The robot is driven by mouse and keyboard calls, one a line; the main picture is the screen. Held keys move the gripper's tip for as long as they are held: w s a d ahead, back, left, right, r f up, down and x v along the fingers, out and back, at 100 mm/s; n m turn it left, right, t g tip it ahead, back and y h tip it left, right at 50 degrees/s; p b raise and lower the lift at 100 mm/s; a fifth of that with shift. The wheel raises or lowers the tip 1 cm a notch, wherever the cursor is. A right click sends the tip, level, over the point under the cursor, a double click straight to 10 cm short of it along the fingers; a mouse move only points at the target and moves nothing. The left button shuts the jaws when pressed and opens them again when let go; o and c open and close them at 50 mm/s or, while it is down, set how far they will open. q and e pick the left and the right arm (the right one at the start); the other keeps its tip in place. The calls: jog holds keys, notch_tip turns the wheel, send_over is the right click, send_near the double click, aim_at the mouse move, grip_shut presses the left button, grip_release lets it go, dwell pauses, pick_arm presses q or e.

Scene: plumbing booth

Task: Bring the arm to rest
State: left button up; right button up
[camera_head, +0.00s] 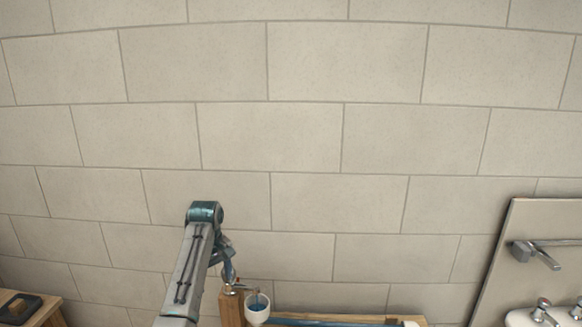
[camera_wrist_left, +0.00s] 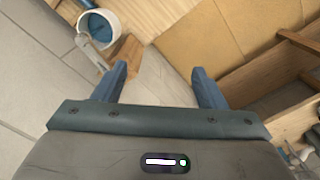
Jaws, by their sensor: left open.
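My left arm (camera_head: 190,265) rises from the bottom of the head view and bends down at its top. My left gripper (camera_head: 229,271) hangs from it, small and partly hidden in the head view. In the left wrist view its two blue fingers (camera_wrist_left: 158,72) are wide apart, with nothing between them. A white cup with blue inside (camera_head: 257,311) is just below and right of the gripper in the head view. The cup also shows at the top left of the left wrist view (camera_wrist_left: 97,28), apart from the fingers. My right gripper is not in view.
A wooden post (camera_head: 232,304) stands beside the cup. A panel with a metal tap (camera_head: 525,251) and a white basin with taps (camera_head: 541,312) are at the right. A wooden table (camera_head: 45,312) bears a dark tray (camera_head: 17,308) at the left. The tiled wall (camera_head: 300,130) is bare above.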

pick_arm(q)
jog(key=s+a+f+m+t, duration=0.1)
jog(key=s+a+f+m, duration=0.15)
jog(key=s+f, duration=0.7)
jog(key=s+a+f+m+t, duration=0.1)
jog(key=s+a+f, duration=0.2)
jog(key=s+f, duration=0.65)
jog(key=s+a+r+m+t, duration=0.1)
jog(key=s+r+m, duration=0.15)
jog(key=s, duration=1.15)
jog(key=s+r+m+t, duration=0.1)
jog(key=s+r+m, duration=0.15)
jog(key=s, duration=1.25)
notch_tip(320, 180, down, 41)
jog(key=a+g+b, duration=0.2)
jog(key=a+b, duration=0.1)
jog(key=b, duration=0.5)
jog(key=s+f+b, duration=0.3)
jog(key=s+f, duration=0.6)
jog(key=f, duration=0.2)
jog(key=s+a+f+b, duration=0.1)
jog(key=s+f+b, duration=0.2)
jog(key=s+f, duration=0.6)
notch_tip(320, 180, down, 4)
jog(key=shift+s+r+g+y, duration=0.15)
jog(key=shift+r+g+y, duration=0.05)
jog(key=shift+g+y, duration=0.2)
